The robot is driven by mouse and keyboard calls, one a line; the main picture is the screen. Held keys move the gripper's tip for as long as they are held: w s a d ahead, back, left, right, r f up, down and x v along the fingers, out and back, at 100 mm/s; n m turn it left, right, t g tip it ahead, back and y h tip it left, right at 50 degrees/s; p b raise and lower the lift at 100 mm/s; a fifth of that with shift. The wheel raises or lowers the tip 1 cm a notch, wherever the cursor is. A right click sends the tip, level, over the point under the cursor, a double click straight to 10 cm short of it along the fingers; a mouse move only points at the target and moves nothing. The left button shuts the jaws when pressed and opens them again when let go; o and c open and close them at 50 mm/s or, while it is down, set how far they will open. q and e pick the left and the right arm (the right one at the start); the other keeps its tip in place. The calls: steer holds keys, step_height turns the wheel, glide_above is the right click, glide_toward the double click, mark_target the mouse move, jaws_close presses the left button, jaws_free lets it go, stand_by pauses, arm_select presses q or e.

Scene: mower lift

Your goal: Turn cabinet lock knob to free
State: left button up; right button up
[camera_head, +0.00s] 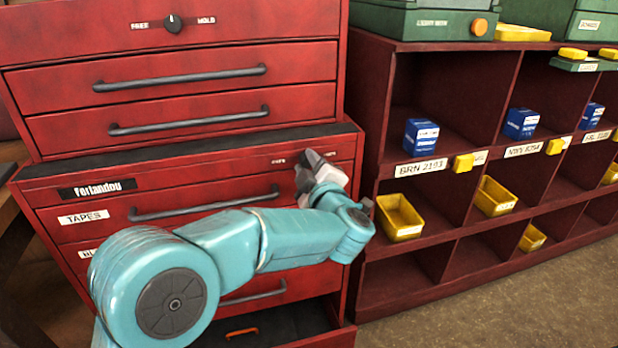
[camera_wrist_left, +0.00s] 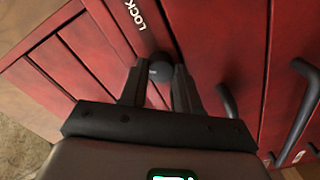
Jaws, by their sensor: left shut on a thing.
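The red cabinet (camera_head: 110,250) stands at the left of the head view, with a small label on each side of the lock knob's place on its top strip. My left gripper (camera_head: 309,160) is at that spot and hides the knob in the head view. In the left wrist view, the dark round lock knob (camera_wrist_left: 161,71) sits between the two fingertips of the left gripper (camera_wrist_left: 160,82), beside the word LOCK. The gripper is shut on the knob. The knob's pointer cannot be made out. My right gripper is not in view.
An upper red chest (camera_head: 190,60) has its own dark knob (camera_head: 172,23) between two labels. Dark bar handles stick out from the drawers. A bottom drawer (camera_head: 280,325) stands open. A red shelf unit (camera_head: 450,63) with blue boxes and yellow bins stands close on the right.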

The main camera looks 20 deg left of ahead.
arm_select(q)
steer(key=n+b, duration=0.3)
steer(key=shift+f+n, duration=0.3)
steer(key=shift+f, duration=0.05)
steer(key=shift+r+n+b, duration=0.15)
steer(key=shift+n+b, duration=1.2)
steer(key=shift+n, duration=0.35)
steer(key=o, duration=1.1)
steer(key=shift+c, duration=0.2)
steer(key=shift+r, duration=0.1)
steer(key=p+v, duration=0.2)
steer(key=v, duration=1.4)
